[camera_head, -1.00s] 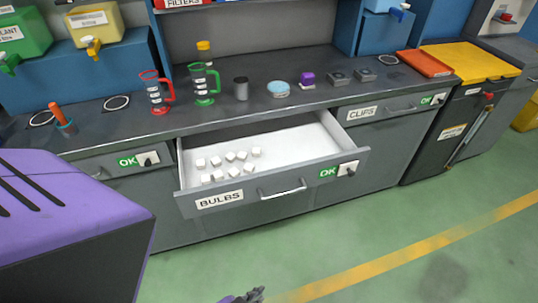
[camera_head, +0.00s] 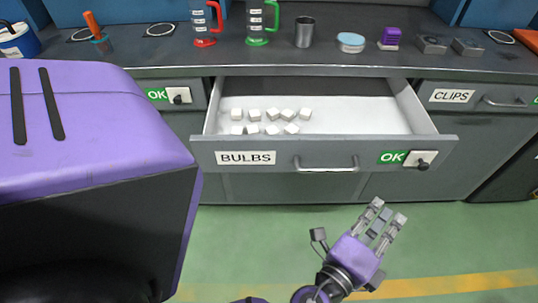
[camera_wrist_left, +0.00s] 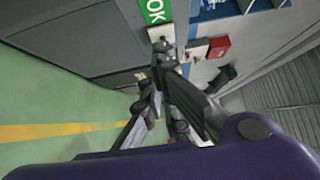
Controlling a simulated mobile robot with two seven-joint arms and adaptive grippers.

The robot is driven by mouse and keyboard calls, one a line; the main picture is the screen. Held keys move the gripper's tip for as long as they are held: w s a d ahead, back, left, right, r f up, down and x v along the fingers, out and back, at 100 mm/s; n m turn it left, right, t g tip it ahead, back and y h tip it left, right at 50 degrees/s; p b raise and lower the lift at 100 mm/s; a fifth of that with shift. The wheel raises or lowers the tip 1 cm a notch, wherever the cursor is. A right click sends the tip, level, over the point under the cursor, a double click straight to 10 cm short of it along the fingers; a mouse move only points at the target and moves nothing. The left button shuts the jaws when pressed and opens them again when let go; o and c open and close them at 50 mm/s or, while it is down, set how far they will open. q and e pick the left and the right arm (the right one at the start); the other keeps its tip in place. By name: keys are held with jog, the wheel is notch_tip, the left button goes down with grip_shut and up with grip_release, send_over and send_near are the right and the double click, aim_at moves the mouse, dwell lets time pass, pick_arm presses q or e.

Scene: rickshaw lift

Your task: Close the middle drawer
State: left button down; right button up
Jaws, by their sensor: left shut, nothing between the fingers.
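The middle drawer (camera_head: 320,162), labelled BULBS, is pulled out of the grey counter. It has a bar handle (camera_head: 326,166), an OK label and a dark knob at its right, and several small white cubes (camera_head: 271,114) inside. My left gripper (camera_head: 386,213), purple with grey fingers, is in front of and below the drawer, right of the handle and apart from it in the head view. Its fingers are shut and empty. In the left wrist view the fingers (camera_wrist_left: 165,70) point toward a green OK label (camera_wrist_left: 155,10). My right gripper is not in view.
The counter top (camera_head: 270,62) holds a red jug (camera_head: 205,22), a green jug (camera_head: 260,22), a metal cup (camera_head: 305,32) and a round blue-lidded tub (camera_head: 350,42). A closed CLIPS drawer (camera_head: 475,97) is at the right. Green floor (camera_head: 450,235) is free in front.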

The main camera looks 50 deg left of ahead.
aim_at(365, 114)
pick_arm(q)
jog(key=w+a+p, duration=0.1)
jog(key=w, duration=0.2)
jog(key=w+a+p, duration=0.1)
jog(key=w, duration=0.3)
jog(key=w+a+p, duration=0.1)
jog(key=w, duration=0.3)
jog(key=shift+w+a, duration=0.2)
jog(key=shift+a, duration=0.15)
jog(key=shift+w, duration=0.1)
jog(key=shift+a, duration=0.1)
jog(key=w+a, duration=0.5)
jog(key=a, duration=0.1)
jog(key=w+a+b, duration=0.1)
jog(key=w+a, duration=0.4)
jog(key=a, duration=0.1)
jog(key=w+a+b, duration=0.1)
jog(key=w+a, duration=0.5)
jog(key=shift+a+f, duration=0.1)
jog(key=shift+a, duration=0.25)
jog(key=shift+w+a, duration=0.1)
jog(key=shift+a, duration=0.1)
jog(key=shift+w+a, duration=0.1)
jog(key=shift+a, duration=0.05)
